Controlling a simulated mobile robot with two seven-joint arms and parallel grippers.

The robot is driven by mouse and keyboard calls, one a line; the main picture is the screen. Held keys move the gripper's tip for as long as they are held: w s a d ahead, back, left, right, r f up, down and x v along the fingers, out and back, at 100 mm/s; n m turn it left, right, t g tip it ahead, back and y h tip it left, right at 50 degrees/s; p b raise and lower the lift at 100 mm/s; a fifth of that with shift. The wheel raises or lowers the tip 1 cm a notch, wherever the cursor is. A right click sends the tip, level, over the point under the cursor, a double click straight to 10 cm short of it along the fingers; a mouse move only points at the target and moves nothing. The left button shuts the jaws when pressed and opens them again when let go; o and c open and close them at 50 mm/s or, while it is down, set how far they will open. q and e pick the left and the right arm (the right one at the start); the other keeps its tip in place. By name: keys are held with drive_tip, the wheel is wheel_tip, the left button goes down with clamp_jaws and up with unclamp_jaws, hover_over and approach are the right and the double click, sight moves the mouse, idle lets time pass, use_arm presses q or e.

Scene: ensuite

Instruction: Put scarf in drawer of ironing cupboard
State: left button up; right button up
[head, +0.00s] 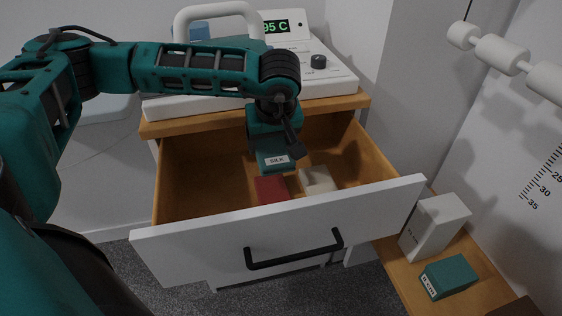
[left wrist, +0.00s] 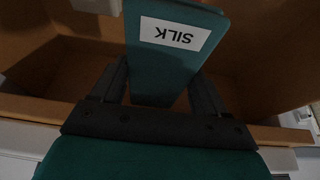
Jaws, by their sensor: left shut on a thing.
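The drawer (head: 290,225) of the ironing cupboard is pulled open, with a white front and a black handle. My left gripper (head: 274,141) reaches down over it and is shut on a teal block-shaped scarf (head: 275,159) with a white label reading SILK. The scarf also shows between the fingers in the left wrist view (left wrist: 165,67). It hangs inside the drawer's opening; I cannot tell whether it touches the bottom. A red block (head: 271,190) and a white block (head: 317,180) lie in the drawer. My right gripper is not in view.
A white appliance (head: 320,72) with a handle and green display stands on the wooden cupboard top (head: 190,124). To the right, a low wooden shelf (head: 395,262) carries a white box (head: 434,224) and another teal block (head: 449,277). A wall with white pegs (head: 502,54) is at right.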

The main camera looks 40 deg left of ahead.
sight(282, 142)
use_arm(q)
drive_tip(key=shift+w+d, duration=0.25)
drive_tip(key=shift+w, duration=0.25)
drive_tip(key=shift+w+d, duration=0.25)
drive_tip(key=shift+w, duration=0.2)
wheel_tip(282, 142, down, 2)
drive_tip(key=shift+w, duration=0.1)
drive_tip(key=shift+f+b, duration=0.7)
drive_tip(key=shift+f, duration=1.8)
drive_tip(key=shift+f+b, duration=0.3)
drive_tip(key=shift+f, duration=0.05)
drive_tip(key=o, duration=1.1)
drive_tip(key=shift+r, duration=0.1)
